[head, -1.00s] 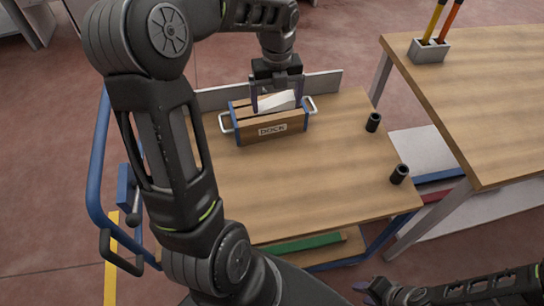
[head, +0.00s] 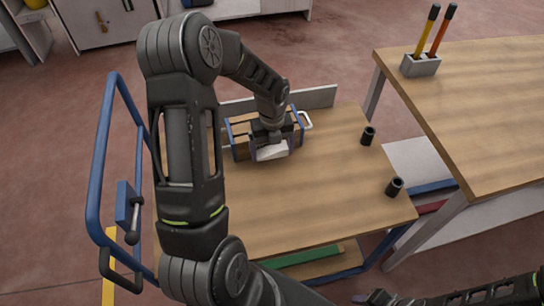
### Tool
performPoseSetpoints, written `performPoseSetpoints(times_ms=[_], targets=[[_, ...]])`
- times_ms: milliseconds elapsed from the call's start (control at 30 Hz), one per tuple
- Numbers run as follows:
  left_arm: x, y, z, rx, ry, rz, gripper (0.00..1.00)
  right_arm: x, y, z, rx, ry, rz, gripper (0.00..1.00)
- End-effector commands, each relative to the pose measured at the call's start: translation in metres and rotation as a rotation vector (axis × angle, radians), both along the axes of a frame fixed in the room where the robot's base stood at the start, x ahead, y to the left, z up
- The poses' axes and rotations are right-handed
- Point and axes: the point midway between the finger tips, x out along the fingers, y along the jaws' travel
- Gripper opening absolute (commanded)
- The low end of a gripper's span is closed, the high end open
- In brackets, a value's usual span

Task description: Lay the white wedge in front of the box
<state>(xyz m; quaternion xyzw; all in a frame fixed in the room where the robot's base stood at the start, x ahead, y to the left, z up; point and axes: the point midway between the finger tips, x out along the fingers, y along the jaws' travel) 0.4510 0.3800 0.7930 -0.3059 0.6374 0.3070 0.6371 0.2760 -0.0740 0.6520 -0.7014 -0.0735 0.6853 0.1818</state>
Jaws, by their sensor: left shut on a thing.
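The wooden box (head: 240,144) with blue edges and white handles stands near the back edge of the cart top. Its front label is hidden behind my gripper. My left gripper (head: 271,149) is shut on the white wedge (head: 271,152) and holds it at the near side of the box. I cannot tell whether the wedge touches the cart top. My right arm shows at the bottom right, but its gripper is not clearly visible.
The wooden cart top (head: 300,205) is clear in front of the box. A higher wooden table (head: 480,110) on the right bears a grey holder (head: 420,65) with two tools. A blue rail (head: 97,160) runs along the left.

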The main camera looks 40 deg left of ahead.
Motion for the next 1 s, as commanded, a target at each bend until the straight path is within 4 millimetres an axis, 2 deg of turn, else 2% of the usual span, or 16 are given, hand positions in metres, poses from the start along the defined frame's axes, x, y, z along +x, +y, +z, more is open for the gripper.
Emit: performPoseSetpoints(times_ms=[167, 400, 800, 833, 933, 1000], targets=[[0.0, 0.0, -0.006, 0.0, 0.001, 0.0, 0.41, 0.0, 0.0, 0.001, 0.0, 0.0, 0.0, 0.36], [0.0, 0.0, -0.036, 0.0, 0.001, 0.0, 0.41, -0.001, 0.0, 0.004, -0.001, 0.001, -0.001, 0.36], [0.0, 0.0, -0.042, 0.0, 0.0, 0.0, 0.41, 0.0, 0.0, 0.001, -0.001, 0.001, 0.0, 0.36], [0.0, 0.0, -0.041, 0.0, 0.0, 0.0, 0.92, 0.0, 0.0, 0.001, -0.001, 0.001, 0.0, 0.36], [0.0, 0.0, -0.041, 0.0, 0.0, 0.0, 1.0, 0.0, 0.0, 0.002, 0.0, 0.001, 0.0, 0.36], [0.0, 0.0, -0.041, 0.0, 0.0, 0.0, 1.0, 0.0, 0.0, 0.002, 0.0, 0.001, 0.0, 0.36]])
